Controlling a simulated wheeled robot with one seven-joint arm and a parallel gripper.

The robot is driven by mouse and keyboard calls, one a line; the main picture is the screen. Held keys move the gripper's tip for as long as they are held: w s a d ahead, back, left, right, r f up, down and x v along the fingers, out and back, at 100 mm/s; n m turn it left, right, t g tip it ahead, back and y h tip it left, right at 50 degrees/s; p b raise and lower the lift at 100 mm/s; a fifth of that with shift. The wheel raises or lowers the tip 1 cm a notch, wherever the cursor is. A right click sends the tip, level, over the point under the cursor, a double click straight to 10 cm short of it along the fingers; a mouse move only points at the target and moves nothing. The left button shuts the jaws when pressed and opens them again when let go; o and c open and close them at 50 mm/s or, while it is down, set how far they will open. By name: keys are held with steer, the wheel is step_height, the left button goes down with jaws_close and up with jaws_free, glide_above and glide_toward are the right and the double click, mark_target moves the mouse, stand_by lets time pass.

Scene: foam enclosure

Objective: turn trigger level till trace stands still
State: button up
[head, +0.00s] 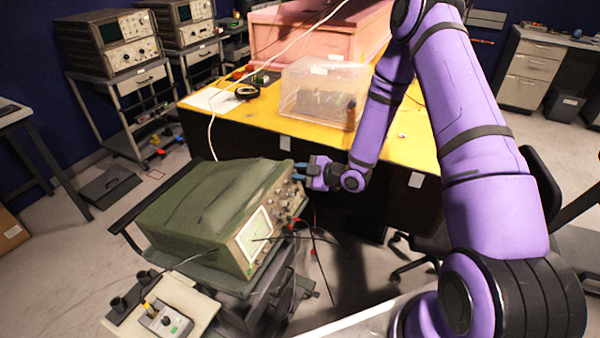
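A green oscilloscope (195,215) sits on a dark cart in the middle of the head view, its front panel facing right. Its lit screen (253,237) shows on the near part of the panel; the trace is too small to make out. A column of knobs (286,200) is on the far part of the panel; I cannot tell which one is the trigger level. My gripper (298,172) is at the upper far corner of the panel, its blue fingers pointing left towards the knobs. I cannot tell whether they touch a knob or how far apart they are.
A yellow-topped table (408,148) stands behind, with a clear plastic box (322,92) and a pink case (310,38). Dark leads hang from the panel. A side shelf with a small grey box (168,321) is at the lower left. Other instruments on carts (128,55) stand at the back left.

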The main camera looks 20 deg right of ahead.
steer(key=v, duration=1)
steer(key=shift+s+d, duration=0.25)
steer(key=shift+d, duration=0.05)
stand_by(0.4)
steer(key=s+d+r+m+h, duration=0.1)
steer(key=d+r+m+h, duration=0.2)
steer(key=r, duration=0.5)
steer(key=r+m+g+h, duration=0.15)
steer(key=r+h, duration=0.25)
steer(key=r, duration=0.4)
steer(key=s+d+r+m+h, duration=0.1)
steer(key=d+r+m+h, duration=0.2)
steer(key=r, duration=0.5)
steer(key=s+a+r+m+g, duration=0.1)
steer(key=s+a+r+m, duration=0.1)
steer(key=s, duration=0.7)
steer(key=s+a+r+m+g, duration=0.1)
steer(key=s+a+r+m, duration=0.2)
steer(key=s+r, duration=0.3)
steer(key=s+a+r+m+g, duration=0.1)
steer(key=s+r+m, duration=0.3)
steer(key=s, duration=0.7)
steer(key=shift+s+a+r+g, duration=0.2)
steer(key=shift+s+a+g, duration=0.2)
steer(key=shift+a, duration=0.3)
